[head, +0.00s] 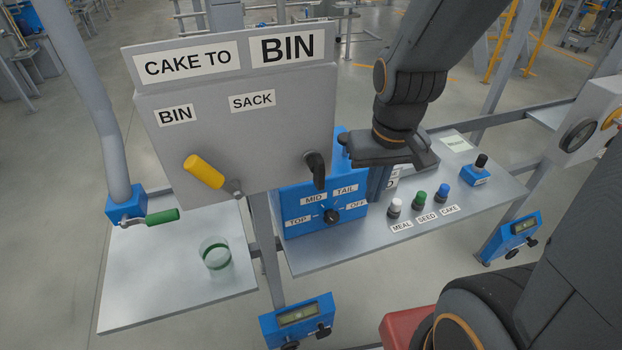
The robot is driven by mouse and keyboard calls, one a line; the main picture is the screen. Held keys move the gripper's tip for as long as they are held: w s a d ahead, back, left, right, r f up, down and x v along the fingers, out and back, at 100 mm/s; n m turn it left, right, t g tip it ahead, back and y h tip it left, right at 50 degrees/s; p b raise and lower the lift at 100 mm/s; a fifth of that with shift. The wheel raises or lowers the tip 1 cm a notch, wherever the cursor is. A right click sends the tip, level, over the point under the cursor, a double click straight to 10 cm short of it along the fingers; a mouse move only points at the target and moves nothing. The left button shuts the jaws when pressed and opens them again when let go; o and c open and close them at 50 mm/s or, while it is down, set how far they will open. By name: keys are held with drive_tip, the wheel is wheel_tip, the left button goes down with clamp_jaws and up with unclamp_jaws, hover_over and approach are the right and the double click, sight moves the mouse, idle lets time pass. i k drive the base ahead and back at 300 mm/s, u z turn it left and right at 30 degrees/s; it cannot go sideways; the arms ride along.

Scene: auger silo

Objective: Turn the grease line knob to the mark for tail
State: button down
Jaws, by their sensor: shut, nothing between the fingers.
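The grease line knob (331,215) is a small black knob on the front of a blue box (290,208). Labels for TOP, MID, TAIL and OFF are set around it, with the TAIL label (345,189) above and to the right of the knob. The knob's pointer is too small to read surely. My gripper (385,155) is above and to the right of the knob, behind the box's front face and apart from the knob. It is shut and empty; its fingertips are hard to make out.
A grey panel with a yellow lever (204,171) and a black bent handle (315,168) stands above the box, close to the knob. The MEAL, SEED and CAKE buttons (419,199) are to the right. A glass (215,256) stands on the left tray (150,285).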

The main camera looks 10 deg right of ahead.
sight(330, 216)
drive_tip(key=u, duration=0.5)
drive_tip(key=k, duration=1.05)
drive_tip(key=z, duration=0.35)
drive_tip(key=i, duration=0.5)
drive_tip(key=z, duration=0.3)
